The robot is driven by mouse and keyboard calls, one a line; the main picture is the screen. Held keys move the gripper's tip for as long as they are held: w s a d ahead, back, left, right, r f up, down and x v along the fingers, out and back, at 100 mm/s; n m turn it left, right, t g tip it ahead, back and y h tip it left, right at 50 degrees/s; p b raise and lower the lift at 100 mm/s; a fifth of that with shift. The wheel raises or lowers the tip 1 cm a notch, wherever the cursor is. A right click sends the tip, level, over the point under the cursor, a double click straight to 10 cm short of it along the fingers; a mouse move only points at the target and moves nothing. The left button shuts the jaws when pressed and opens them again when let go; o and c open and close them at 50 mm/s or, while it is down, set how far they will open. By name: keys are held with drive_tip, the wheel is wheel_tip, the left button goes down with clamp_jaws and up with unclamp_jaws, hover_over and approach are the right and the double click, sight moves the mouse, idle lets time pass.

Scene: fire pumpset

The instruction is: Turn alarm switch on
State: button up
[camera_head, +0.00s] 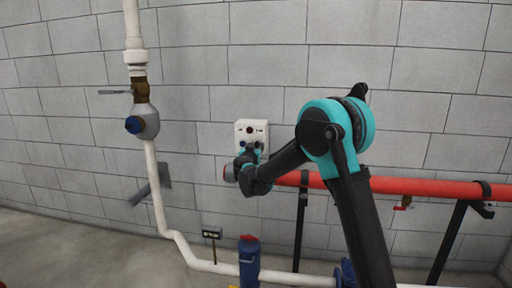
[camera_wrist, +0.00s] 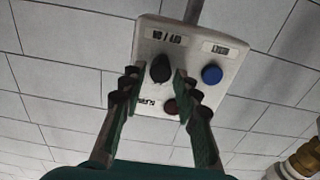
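The alarm box is a small white panel (camera_head: 251,126) on the block wall in the head view. It also shows tilted in the wrist view (camera_wrist: 228,52), with a black knob (camera_wrist: 160,68), a blue button (camera_wrist: 212,74), a dark red round part (camera_wrist: 171,106) and small labels. My gripper (camera_wrist: 156,76) has its green-padded fingers on either side of the black knob. The fingers look apart, with a narrow gap at the left; contact at the right is unclear. In the head view my gripper (camera_head: 249,155) is at the panel's lower part and hides some of it.
A red horizontal pipe (camera_head: 420,187) runs below the panel to the right, behind my arm. A white vertical pipe (camera_head: 156,190) with a valve (camera_head: 142,122) stands at the left. A blue fitting with a red top (camera_head: 249,262) is below. The wall around the panel is bare.

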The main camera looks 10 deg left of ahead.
drive_tip(key=shift+w, duration=0.5)
clamp_jaws()
drive_tip(key=shift+n, duration=0.3)
drive_tip(key=n, duration=1.1)
drive_tip(key=shift+a+f, duration=0.1)
drive_tip(key=shift+n, duration=0.3)
idle(0.4)
